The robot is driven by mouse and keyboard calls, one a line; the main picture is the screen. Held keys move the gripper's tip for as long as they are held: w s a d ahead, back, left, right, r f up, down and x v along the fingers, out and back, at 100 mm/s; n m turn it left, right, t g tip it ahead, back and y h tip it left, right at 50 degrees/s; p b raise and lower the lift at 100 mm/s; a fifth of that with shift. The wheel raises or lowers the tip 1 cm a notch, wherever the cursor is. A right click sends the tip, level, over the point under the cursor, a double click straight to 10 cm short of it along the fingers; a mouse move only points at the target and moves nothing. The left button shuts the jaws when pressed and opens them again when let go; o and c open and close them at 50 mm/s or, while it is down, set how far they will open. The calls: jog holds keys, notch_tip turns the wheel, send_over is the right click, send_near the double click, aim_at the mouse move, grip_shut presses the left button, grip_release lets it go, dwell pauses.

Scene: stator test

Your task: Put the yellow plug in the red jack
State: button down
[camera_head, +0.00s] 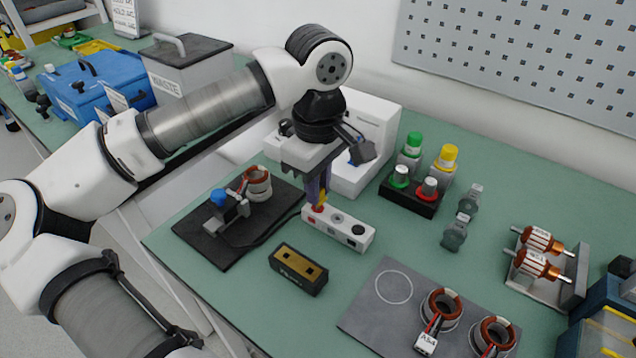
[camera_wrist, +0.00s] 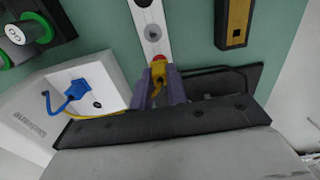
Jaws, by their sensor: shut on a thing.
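My gripper (camera_head: 318,203) points down over the left end of a white jack strip (camera_head: 352,233), its purple fingers shut on the yellow plug (camera_head: 321,208). In the wrist view, my gripper (camera_wrist: 160,85) has the yellow plug (camera_wrist: 157,75) between its fingers, with a yellow cable trailing from it. The red jack (camera_wrist: 158,58) shows just beyond the plug on the white strip (camera_wrist: 150,28). The plug is right at the red jack, upright or nearly so. The fingers hide the plug's tip, so I cannot tell how deep it sits.
A white instrument (camera_head: 376,126) stands behind, with a blue plug (camera_wrist: 78,90) in its face. A black fixture with a stator (camera_head: 258,184) lies left, a black-and-gold block (camera_head: 298,269) in front. Button posts (camera_head: 428,188) stand right. Green mat is clear around the strip's right end.

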jog(key=shift+f+b, duration=0.75)
jog(key=shift+b, duration=0.25)
dwell(0.9)
jog(key=shift+f+b, duration=0.2)
jog(key=shift+b, duration=0.1)
jog(key=c, duration=1.3)
grip_release()
notch_tip(320, 180, up, 14)
jog(key=shift+p, duration=0.45)
